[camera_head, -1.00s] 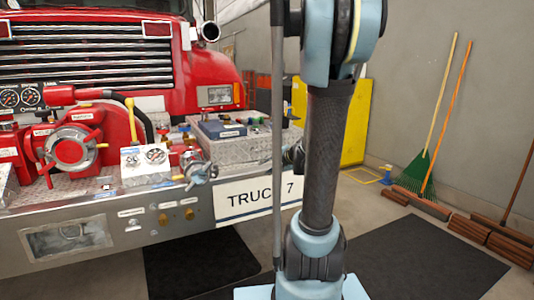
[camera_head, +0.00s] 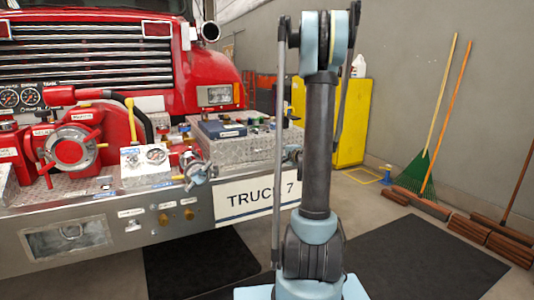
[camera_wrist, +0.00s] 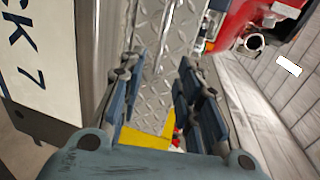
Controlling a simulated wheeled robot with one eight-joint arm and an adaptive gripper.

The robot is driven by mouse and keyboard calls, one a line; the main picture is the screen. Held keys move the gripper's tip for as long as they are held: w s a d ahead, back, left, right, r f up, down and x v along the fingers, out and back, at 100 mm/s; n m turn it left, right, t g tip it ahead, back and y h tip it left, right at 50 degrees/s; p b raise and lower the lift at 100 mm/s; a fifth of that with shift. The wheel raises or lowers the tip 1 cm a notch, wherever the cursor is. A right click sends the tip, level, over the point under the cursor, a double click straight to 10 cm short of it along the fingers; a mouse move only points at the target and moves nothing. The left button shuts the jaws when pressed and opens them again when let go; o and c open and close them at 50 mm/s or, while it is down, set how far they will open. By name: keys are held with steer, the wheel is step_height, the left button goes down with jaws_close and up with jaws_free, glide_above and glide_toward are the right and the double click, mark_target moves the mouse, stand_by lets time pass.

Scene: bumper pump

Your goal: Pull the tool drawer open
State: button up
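No tool drawer can be made out for certain in either view. A diamond-plate box (camera_head: 240,150) sits at the right end of the fire truck's bumper in the head view, partly hidden behind my arm. In the wrist view, my gripper (camera_wrist: 157,85) is open, with its two fingers apart and nothing between them. Diamond-plate metal (camera_wrist: 165,50) shows beyond and between the fingers. I cannot tell whether the fingers touch it. My gripper does not show in the head view.
The white TRUCK 7 sign (camera_head: 257,196) is on the bumper front and also shows in the wrist view (camera_wrist: 32,60). A red pump (camera_head: 75,145) and gauges stand on the bumper. A yellow cabinet (camera_head: 352,125) is behind. A rake (camera_head: 425,165) and broom lean on the wall.

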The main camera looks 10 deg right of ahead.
mark_target(267, 150)
steer(key=x, duration=1.4)
steer(key=shift+w+a, duration=0.1)
steer(key=shift+w, duration=0.05)
steer(key=shift+r, duration=0.1)
jaws_close()
